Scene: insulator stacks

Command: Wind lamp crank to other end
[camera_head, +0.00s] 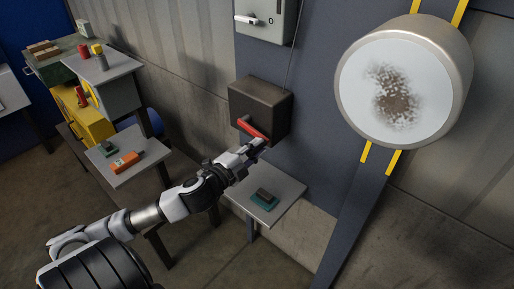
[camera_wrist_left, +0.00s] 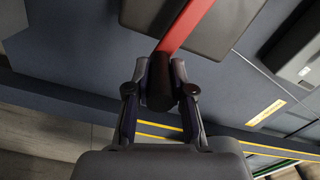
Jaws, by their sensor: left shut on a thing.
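A dark crank box (camera_head: 262,107) is fixed to the blue-grey panel, with a red crank arm (camera_head: 252,129) on its front. The round lamp (camera_head: 392,92) hangs on a yellow-edged rail at the right, its pale face marked by a brown speckled smudge. My left gripper (camera_head: 256,146) is at the lower right end of the red arm. In the left wrist view the red crank arm (camera_wrist_left: 187,25) runs down to a dark handle (camera_wrist_left: 160,82), and my left gripper (camera_wrist_left: 160,92) is shut around that handle. My right gripper is not in view.
A small grey shelf (camera_head: 285,205) with a teal-and-brown block (camera_head: 264,199) lies below the crank box. A left side table (camera_head: 113,178) holds an orange item (camera_head: 125,162). A grey cabinet (camera_head: 264,18) is above the box.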

